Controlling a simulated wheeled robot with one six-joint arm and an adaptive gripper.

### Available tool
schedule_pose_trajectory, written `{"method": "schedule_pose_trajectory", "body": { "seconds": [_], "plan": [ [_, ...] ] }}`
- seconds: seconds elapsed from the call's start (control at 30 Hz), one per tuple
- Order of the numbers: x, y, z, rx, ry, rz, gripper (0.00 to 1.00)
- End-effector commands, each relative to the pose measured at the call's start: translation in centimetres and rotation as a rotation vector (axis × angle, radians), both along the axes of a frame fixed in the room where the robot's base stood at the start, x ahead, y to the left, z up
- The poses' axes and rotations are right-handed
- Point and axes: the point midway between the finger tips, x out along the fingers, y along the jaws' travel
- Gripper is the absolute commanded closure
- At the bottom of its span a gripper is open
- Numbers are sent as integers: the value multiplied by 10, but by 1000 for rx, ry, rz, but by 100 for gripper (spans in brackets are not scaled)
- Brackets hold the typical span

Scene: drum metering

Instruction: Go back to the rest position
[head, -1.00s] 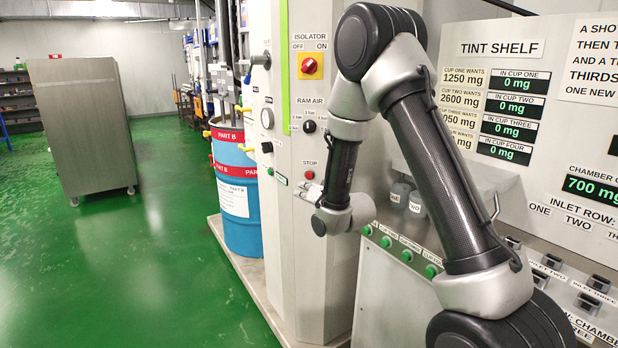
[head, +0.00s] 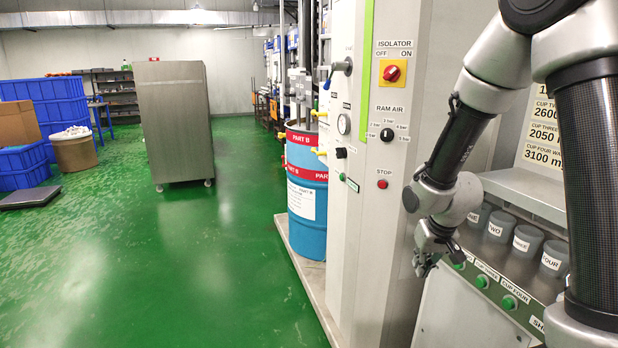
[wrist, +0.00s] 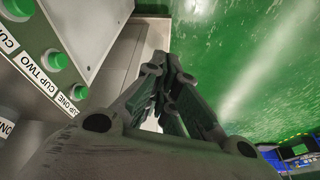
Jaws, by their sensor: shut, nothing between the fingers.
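My gripper (head: 424,264) hangs in front of the machine's lower panel, left of the green cup buttons, with its fingers pointing down. In the wrist view my gripper (wrist: 164,80) has its fingers drawn together and nothing is held. The arm is bent, with its forearm in front of the right side of the panel. The red STOP button (head: 382,184) and the black RAM AIR knob (head: 387,135) are on the panel left of my gripper. The ISOLATOR switch (head: 392,73) is above them.
Several grey cups (head: 527,241) stand in a row right of my gripper, above green buttons (head: 482,282). A blue PART B drum (head: 307,215) stands left of the panel. Green floor (head: 200,280) is open at the left, before a steel cabinet (head: 178,120).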

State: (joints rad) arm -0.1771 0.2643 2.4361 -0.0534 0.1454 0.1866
Motion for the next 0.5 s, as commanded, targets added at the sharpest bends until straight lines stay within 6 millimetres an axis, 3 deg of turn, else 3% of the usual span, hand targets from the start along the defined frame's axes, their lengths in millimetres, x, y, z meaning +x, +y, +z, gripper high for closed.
{"method": "schedule_pose_trajectory", "body": {
  "seconds": [0.03,0.1,0.3,0.4,0.5],
  "plan": [
    [-24,-10,24,-20,49,11,100],
    [-61,-23,52,-43,126,29,100],
    [-156,-49,125,-57,235,49,100],
    [-191,-57,155,-48,213,34,100],
    [-210,-62,179,-37,130,5,100]
  ]
}}
